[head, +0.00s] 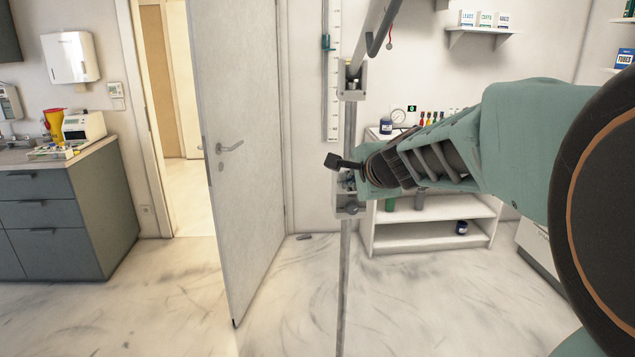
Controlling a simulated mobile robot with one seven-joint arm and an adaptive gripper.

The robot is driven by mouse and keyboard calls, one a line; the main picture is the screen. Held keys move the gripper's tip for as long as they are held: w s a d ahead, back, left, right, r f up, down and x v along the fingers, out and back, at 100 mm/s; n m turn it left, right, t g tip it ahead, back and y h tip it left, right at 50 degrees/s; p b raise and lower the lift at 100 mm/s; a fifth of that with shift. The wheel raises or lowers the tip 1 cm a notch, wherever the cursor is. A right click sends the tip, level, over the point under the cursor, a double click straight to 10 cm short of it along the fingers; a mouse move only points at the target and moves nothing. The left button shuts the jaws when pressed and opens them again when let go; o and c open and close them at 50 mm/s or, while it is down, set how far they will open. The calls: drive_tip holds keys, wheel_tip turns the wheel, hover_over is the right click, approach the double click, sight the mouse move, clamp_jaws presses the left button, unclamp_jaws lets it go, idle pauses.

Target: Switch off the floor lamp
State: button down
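A thin grey metal pole (345,270) stands upright in the middle of the head view and looks like the floor lamp's stand. A bracket (352,82) near its top carries a slanted tube that leaves the top of the picture. No lamp head or light shows. A pale box (349,205) sits lower on the pole, partly hidden by my gripper; I cannot make out a switch. My gripper (340,163) reaches in from the right, its dark tip overlapping the pole just above this box. I cannot tell whether it touches, or whether the fingers are open.
A half-open door (240,150) stands left of the pole. A grey cabinet (60,220) with a printer-like device and a yellow container is at the far left. A white shelf unit (430,235) with bottles stands behind my arm. Floor in front of the door is mostly clear.

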drive_tip(key=shift+d+f, duration=0.1)
drive_tip(key=shift+f, duration=0.15)
drive_tip(key=shift+d+b, duration=0.4)
drive_tip(key=shift+d, duration=0.35)
drive_tip(key=shift+s, duration=0.1)
